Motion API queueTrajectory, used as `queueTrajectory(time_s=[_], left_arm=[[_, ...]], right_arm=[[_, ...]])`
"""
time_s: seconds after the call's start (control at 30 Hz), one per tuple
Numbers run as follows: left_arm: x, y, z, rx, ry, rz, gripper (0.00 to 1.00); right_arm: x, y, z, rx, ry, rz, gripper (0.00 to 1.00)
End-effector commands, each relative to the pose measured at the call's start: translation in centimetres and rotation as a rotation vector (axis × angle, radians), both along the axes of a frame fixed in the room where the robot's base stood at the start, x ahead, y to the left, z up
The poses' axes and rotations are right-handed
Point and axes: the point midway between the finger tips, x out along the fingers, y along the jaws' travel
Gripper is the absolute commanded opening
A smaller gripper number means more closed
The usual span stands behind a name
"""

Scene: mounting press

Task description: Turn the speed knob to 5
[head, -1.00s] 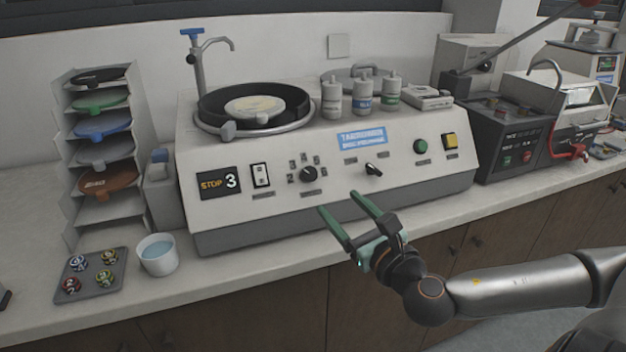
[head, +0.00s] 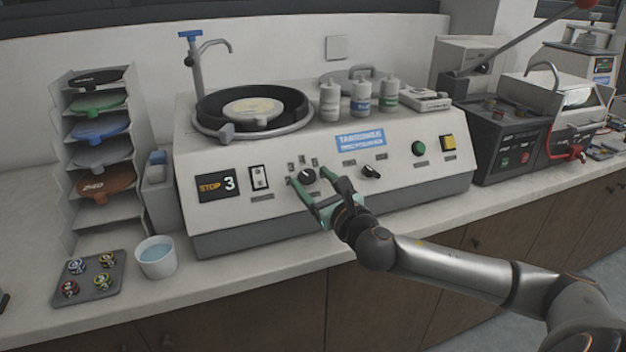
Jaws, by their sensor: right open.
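The speed knob (head: 307,176) is a round black dial with a light pointer mark on the sloped front panel of the white polishing machine (head: 225,150). Small number plates sit in an arc around its left and top. The display (head: 216,185) reads "STOP 3". My right gripper (head: 308,181) has green fingers, open, with the tips at the panel, one on the left and one on the right of the knob. Whether the fingers touch the knob cannot be told. My left gripper is not in view.
A second black knob (head: 371,172), a green button (head: 418,148) and a yellow switch (head: 447,142) lie to the right on the panel. A white rocker switch (head: 259,177) is to the left. A cup of water (head: 156,257) and a tray (head: 88,277) stand at the front left.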

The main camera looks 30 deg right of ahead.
Motion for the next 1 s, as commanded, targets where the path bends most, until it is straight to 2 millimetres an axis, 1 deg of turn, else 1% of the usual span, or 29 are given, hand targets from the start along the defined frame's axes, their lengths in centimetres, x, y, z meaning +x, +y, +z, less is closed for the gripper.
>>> queueTrajectory(time_s=[0.1, 0.33, 0.9, 0.97, 1.0], left_arm=[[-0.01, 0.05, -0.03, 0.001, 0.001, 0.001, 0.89], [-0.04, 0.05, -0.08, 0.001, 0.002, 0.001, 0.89], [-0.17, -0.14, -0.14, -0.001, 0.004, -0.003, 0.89], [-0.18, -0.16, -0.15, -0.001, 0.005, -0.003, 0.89], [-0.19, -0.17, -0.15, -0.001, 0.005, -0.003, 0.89]], right_arm=[[0.3, 0.0, -0.02, 0.0, 0.0, 0.001, 0.72], [0.31, -0.02, -0.02, 0.0, 0.0, 0.0, 0.72], [0.29, -0.04, -0.01, -0.001, 0.0, 0.0, 0.08], [0.29, -0.04, -0.01, -0.001, 0.0, 0.0, 0.01], [0.29, -0.04, -0.01, -0.001, 0.0, 0.0, 0.0]])
